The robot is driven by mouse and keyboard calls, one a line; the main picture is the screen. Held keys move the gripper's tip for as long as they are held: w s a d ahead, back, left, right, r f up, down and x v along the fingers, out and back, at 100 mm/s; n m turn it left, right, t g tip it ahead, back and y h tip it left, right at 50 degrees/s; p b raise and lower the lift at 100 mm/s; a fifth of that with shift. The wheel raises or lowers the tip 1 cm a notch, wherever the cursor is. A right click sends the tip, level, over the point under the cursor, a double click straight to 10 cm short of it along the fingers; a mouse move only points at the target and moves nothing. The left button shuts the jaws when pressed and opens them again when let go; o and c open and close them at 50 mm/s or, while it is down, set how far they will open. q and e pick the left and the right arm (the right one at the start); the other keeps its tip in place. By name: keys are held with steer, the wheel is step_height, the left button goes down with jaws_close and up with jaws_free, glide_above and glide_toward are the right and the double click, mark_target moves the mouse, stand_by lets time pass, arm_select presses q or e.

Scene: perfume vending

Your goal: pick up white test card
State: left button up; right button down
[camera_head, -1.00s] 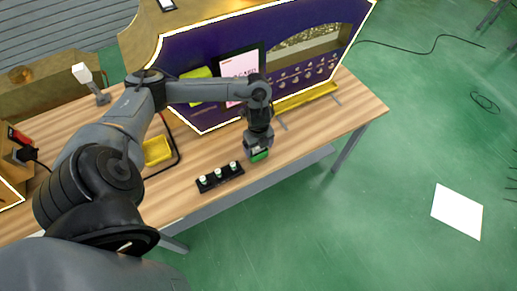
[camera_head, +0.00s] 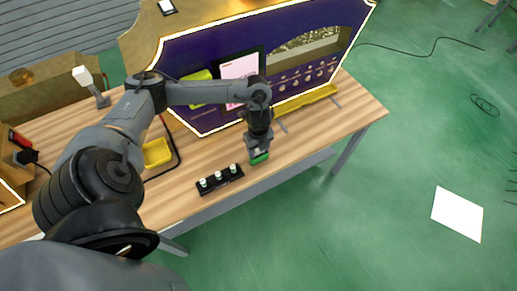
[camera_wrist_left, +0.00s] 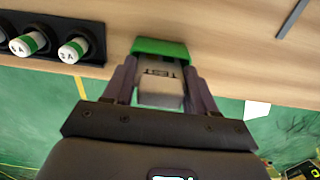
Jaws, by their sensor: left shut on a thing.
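My left gripper (camera_head: 258,148) is over the front edge area of the wooden table, to the right of the vial rack. In the left wrist view, its two fingers (camera_wrist_left: 158,90) are closed on either side of a pale block marked TEST (camera_wrist_left: 160,90). A green piece (camera_wrist_left: 160,49) sits at the far end of this block, and it also shows at the gripper's tip in the head view (camera_head: 259,158). I cannot tell whether the block touches the table. My right gripper is not in view.
A black rack (camera_head: 220,180) with white-capped vials stands left of the gripper. The purple vending machine (camera_head: 205,52) stands behind, with a yellow tray (camera_head: 305,100) at its foot. A yellow bin (camera_head: 156,152) is at left. A white sheet (camera_head: 457,214) lies on the green floor.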

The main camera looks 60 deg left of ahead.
arm_select(q)
step_height(320, 180, up, 4)
steer(key=shift+r+p, duration=0.15)
steer(key=shift+p, duration=0.7)
steer(key=w+d+r+p, duration=0.3)
steer(key=d+r+p, duration=0.35)
steer(key=d, duration=0.35)
steer(key=w+d+r+n, duration=0.8)
steer(key=w+d+r, duration=0.2)
steer(key=w+d, duration=0.4)
steer(key=s+r+n+p, duration=0.4)
steer(key=r+p, duration=0.6)
steer(key=p, duration=0.3)
steer(key=s+r+n+p, duration=0.5)
steer(key=r+p, duration=0.6)
steer(key=p, duration=0.2)
steer(key=shift+a+r+n, duration=0.15)
steer(key=shift+a+n, duration=0.05)
steer(key=shift+n, duration=0.2)
